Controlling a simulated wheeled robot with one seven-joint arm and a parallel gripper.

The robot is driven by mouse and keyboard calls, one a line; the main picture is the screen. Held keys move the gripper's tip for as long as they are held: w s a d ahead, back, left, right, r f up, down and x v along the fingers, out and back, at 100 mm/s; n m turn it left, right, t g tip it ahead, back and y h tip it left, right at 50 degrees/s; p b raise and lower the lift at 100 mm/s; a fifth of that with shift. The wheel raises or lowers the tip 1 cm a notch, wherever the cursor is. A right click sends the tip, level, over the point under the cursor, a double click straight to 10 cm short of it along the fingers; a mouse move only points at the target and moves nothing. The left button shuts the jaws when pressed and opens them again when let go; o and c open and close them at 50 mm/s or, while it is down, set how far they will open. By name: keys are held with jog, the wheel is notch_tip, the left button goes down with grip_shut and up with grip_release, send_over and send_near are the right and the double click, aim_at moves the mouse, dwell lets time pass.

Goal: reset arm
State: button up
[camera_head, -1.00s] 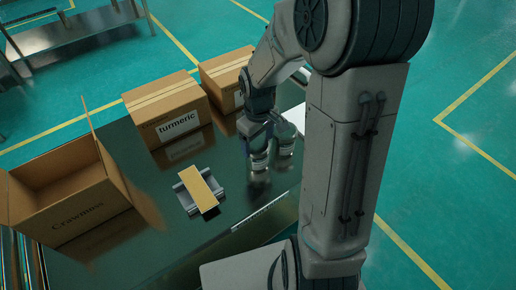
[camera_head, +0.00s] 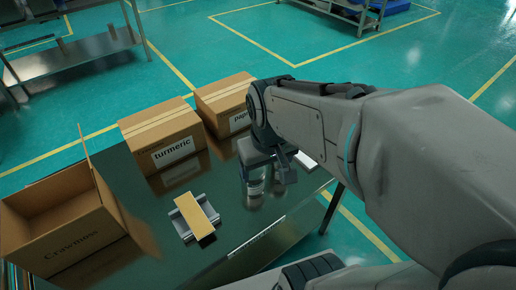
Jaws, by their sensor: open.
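My arm reaches in from the right of the head view, over the dark table (camera_head: 215,250). My gripper (camera_head: 272,172) hangs low over the table's right part, open. A small jar-like item (camera_head: 255,181) stands on the table just below and left of it. I cannot tell whether the gripper touches the jar. Part of the gripper and the area behind it are hidden by my own wrist.
The closed turmeric box (camera_head: 160,135) and another closed box (camera_head: 225,100) stand at the back. A grey holder with a tan bar (camera_head: 195,216) lies mid-table. A metal bench (camera_head: 75,58) is at upper left.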

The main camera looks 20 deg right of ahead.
jog(key=shift+s+r+m+t, duration=0.15)
jog(key=shift+s+m, duration=0.1)
jog(key=shift+s, duration=0.35)
jog(key=shift+s+r+m+t, duration=0.15)
jog(key=shift+s+m, duration=0.1)
jog(key=shift+s, duration=0.35)
jog(key=shift+f, duration=0.1)
jog(key=shift+p+v, duration=0.75)
jog(key=shift+v, duration=0.05)
jog(key=shift+w, duration=0.15)
